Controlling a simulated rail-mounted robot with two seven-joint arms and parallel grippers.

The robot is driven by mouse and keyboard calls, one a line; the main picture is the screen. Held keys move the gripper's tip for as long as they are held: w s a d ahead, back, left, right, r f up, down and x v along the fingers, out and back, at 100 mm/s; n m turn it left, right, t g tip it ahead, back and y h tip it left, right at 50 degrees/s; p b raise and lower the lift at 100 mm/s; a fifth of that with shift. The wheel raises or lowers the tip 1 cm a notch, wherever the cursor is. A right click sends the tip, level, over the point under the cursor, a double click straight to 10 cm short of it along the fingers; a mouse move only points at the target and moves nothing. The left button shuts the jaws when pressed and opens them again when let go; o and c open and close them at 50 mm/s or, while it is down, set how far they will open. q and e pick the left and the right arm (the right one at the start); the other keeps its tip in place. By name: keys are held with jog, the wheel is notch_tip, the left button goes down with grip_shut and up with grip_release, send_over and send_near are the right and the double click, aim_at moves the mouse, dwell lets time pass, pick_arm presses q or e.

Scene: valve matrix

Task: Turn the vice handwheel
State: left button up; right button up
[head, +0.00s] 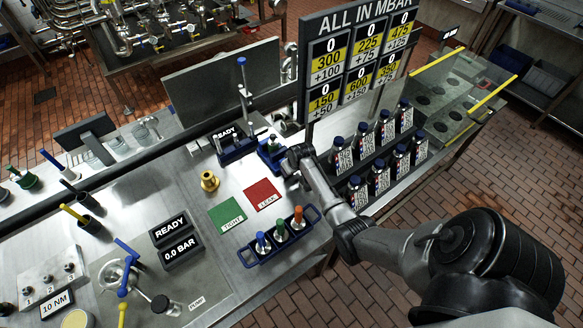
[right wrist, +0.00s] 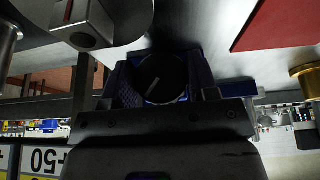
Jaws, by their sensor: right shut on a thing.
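The blue vice (head: 269,150) stands on the steel bench right of centre in the head view, partly covered by my right gripper (head: 291,160). In the right wrist view, my right gripper (right wrist: 162,90) is shut on the handwheel (right wrist: 165,72), a dark round knob with a pale line across its face. The jaws sit on either side of it, with a little blue showing below. In the head view the handwheel is hidden by the gripper. My left gripper is in neither view.
A red mat (head: 263,194) and green mat (head: 227,216) lie left of the arm, with a brass fitting (head: 209,181) behind. A blue rack (head: 279,237) of colored-handled tools stands in front. Several bottles (head: 384,125) stand right, below a pressure board (head: 356,60).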

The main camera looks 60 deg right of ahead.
jog(key=shift+s+d+t+y+p, duration=0.1)
jog(key=shift+t+y+p, duration=0.3)
jog(key=shift+y, duration=0.4)
jog(key=shift+f+m+t+y, duration=0.1)
jog(key=shift+m+t+y, duration=0.25)
jog(key=shift+y, duration=0.65)
jog(key=o, duration=0.9)
jog(key=shift+o, duration=0.2)
